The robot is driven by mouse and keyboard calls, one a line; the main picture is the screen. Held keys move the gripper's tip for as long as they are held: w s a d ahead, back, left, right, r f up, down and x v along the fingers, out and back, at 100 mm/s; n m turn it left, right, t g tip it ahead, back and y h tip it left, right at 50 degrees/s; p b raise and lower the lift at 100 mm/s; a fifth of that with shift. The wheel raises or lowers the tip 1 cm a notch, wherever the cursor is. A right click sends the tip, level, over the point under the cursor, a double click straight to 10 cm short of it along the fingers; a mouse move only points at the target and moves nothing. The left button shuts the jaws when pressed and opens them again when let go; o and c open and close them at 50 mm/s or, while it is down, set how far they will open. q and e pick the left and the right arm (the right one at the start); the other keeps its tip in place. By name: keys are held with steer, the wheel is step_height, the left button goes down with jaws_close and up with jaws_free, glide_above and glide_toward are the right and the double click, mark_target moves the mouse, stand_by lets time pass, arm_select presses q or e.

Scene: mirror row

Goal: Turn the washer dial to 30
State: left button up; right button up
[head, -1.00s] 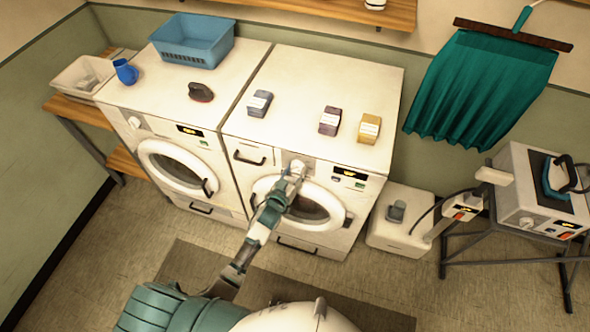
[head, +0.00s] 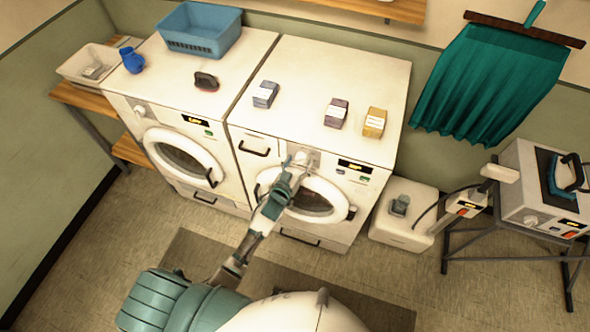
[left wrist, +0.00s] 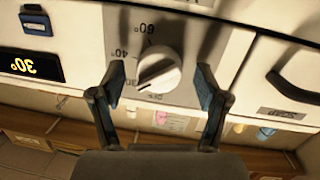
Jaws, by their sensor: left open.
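The washer dial (left wrist: 158,70) is a round white knob on a grey panel, seen upside down in the left wrist view. Labels around it include 60° and 40°, and its pointer mark points to the lower left, towards the 30 label. The washer's display (left wrist: 33,65) reads 30°, upside down. In the head view the dial (head: 303,157) is on the right-hand washer (head: 330,75). My left gripper (head: 298,164) is open in front of it. In the left wrist view its fingers (left wrist: 160,74) stand either side of the dial, apart from it. My right gripper is not in view.
The washer's round door (head: 335,207) is just below the dial. A second washer (head: 150,85) stands to the left. A white bin (head: 402,222) stands at right.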

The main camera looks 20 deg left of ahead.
arm_select(q)
steer(key=s+a+r, duration=0.1)
steer(key=s, duration=1)
steer(key=shift+s+a, duration=0.2)
steer(key=shift+a, duration=0.05)
steer(key=s+a+f+g+b, duration=0.1)
steer(key=s+f+g, duration=0.25)
steer(key=f, duration=0.85)
steer(key=s+f+m+g+y, duration=0.15)
steer(key=s+f, duration=0.35)
steer(key=f, duration=0.7)
steer(key=s+a+f+g+h+b, duration=0.1)
steer(key=s+f+g, duration=0.25)
steer(key=f, duration=0.75)
steer(key=s+a+f+g, duration=0.1)
steer(key=s+f+g, duration=0.1)
steer(key=s+f, duration=0.4)
steer(key=s+a+f+g+y, duration=0.1)
steer(key=s+f, duration=0.5)
steer(key=s, duration=0.8)
steer(key=s+a+f+g, duration=0.1)
steer(key=s+f+g, duration=0.3)
steer(key=s, duration=0.6)
steer(key=shift+s+a+f+m+b, duration=0.3)
steer(key=shift+f+m+b, duration=0.1)
steer(key=shift+f, duration=0.55)
steer(key=shift+w+y, duration=0.1)
steer(key=shift+y, duration=0.15)
